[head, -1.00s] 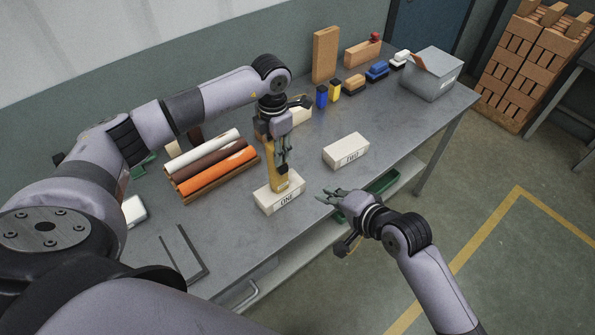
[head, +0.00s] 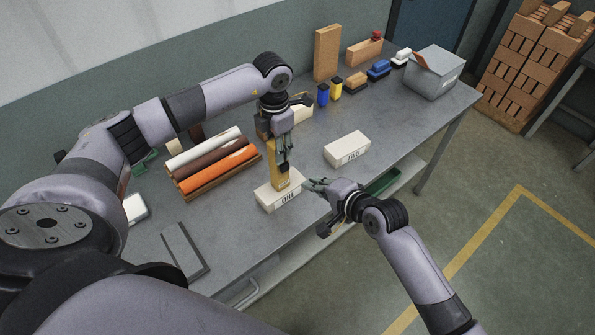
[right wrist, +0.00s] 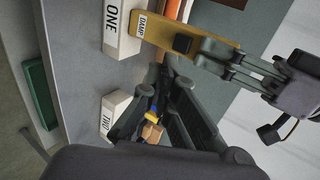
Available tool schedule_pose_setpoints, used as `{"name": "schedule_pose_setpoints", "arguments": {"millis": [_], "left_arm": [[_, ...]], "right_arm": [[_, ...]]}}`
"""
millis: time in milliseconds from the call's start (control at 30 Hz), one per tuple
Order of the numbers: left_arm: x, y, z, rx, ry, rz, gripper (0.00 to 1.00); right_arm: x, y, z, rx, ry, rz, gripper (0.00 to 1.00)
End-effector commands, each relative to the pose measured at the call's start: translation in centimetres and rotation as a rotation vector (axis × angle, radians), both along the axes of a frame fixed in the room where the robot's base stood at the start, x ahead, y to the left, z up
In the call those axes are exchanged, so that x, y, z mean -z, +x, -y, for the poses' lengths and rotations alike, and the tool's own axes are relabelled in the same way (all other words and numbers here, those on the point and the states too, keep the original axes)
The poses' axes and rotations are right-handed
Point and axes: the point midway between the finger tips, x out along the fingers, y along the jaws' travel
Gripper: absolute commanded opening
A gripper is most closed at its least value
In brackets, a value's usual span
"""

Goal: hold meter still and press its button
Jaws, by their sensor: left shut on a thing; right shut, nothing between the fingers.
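The yellow meter (head: 280,180) stands upright on the white block marked ONE (head: 285,203). My left gripper (head: 283,163) is shut on the meter from above. The right wrist view also shows the yellow meter (right wrist: 151,28), with a DAMP label at its end, and dark left gripper fingers (right wrist: 190,45) on it. I cannot make out its button for certain. My right gripper (head: 314,185) is shut and empty, just right of the meter and block ONE. In the right wrist view its fingers (right wrist: 148,98) appear apart from the meter.
A white block marked TWO (head: 346,149) lies to the right on the grey table (head: 230,232). A tray of coloured rolls (head: 213,165) lies to the left. Small blue and yellow items, bricks and a grey bin (head: 433,75) stand along the back right.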

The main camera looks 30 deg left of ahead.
Motion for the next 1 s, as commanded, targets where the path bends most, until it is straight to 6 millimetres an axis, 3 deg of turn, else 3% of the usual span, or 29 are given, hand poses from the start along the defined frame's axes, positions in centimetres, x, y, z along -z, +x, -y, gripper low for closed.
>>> {"name": "schedule_pose_setpoints", "arguments": {"millis": [167, 400, 1000], "left_arm": [[0.1, 0.0, 0.0, 0.0, 0.001, -0.002, 0.0], [0.1, 0.0, 0.0, 0.0, 0.001, -0.002, 0.0], [0.1, 0.0, 0.0, 0.0, 0.002, -0.001, 0.0]], "right_arm": [[1.6, 1.1, -2.6, -0.001, -0.002, 0.001, 0.0], [1.5, 2.3, -5.5, -0.001, 0.0, 0.002, 0.0], [1.5, 2.7, -6.6, 0.001, 0.001, 0.0, 0.0]]}}
